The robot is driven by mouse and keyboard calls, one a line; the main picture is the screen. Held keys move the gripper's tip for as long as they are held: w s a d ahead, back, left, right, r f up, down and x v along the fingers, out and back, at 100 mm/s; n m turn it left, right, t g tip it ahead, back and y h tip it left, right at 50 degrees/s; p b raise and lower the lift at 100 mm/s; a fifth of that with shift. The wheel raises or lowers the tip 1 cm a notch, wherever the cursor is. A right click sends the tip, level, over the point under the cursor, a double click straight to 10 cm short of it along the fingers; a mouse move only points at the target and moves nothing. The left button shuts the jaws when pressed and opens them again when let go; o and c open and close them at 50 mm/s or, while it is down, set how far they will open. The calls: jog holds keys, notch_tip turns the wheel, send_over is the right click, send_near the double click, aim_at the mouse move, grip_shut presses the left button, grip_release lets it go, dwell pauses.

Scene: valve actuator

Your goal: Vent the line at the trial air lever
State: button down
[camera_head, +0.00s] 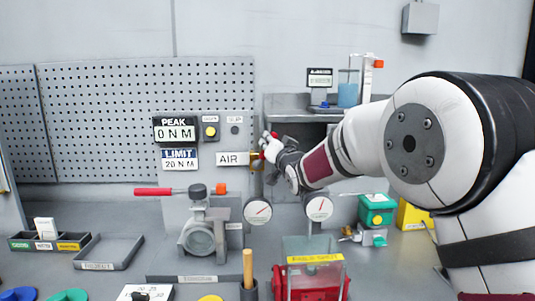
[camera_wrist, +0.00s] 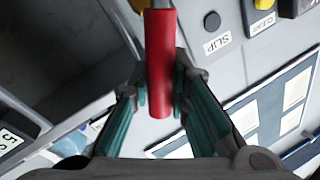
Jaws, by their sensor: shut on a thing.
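The trial air lever has a red handle (camera_wrist: 161,62), which fills the middle of the wrist view. A yellow valve part (camera_wrist: 139,4) shows at the top edge there. My gripper (camera_wrist: 160,92) is shut on the red handle, with one green-padded finger on each side and the handle's end reaching back between them. In the head view my gripper (camera_head: 268,148) is at the panel, just right of the AIR label (camera_head: 232,158), beside the brass valve body (camera_head: 254,160). It hides most of the lever there, so the lever's angle is hard to tell.
The PEAK display (camera_head: 175,131) reads 0 N M, above a LIMIT plate (camera_head: 179,158). Two dial gauges, left (camera_head: 257,211) and right (camera_head: 319,207), stand below my arm.

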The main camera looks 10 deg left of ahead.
jog(key=w+d+f+m+t+h+b, duration=0.1)
jog(key=d+f+m+t+h+b, duration=0.2)
jog(key=f+m+b, duration=0.4)
jog(key=d+m+b, duration=0.1)
jog(key=m+b, duration=0.7)
jog(key=b, duration=0.6)
jog(key=shift+w+d+f+t, duration=0.15)
jog(key=shift+w+f+t, duration=0.15)
jog(key=shift+f, duration=0.2)
jog(key=c, duration=1.6)
grip_release()
jog(key=shift+o, duration=0.6)
jog(key=shift+s, duration=0.1)
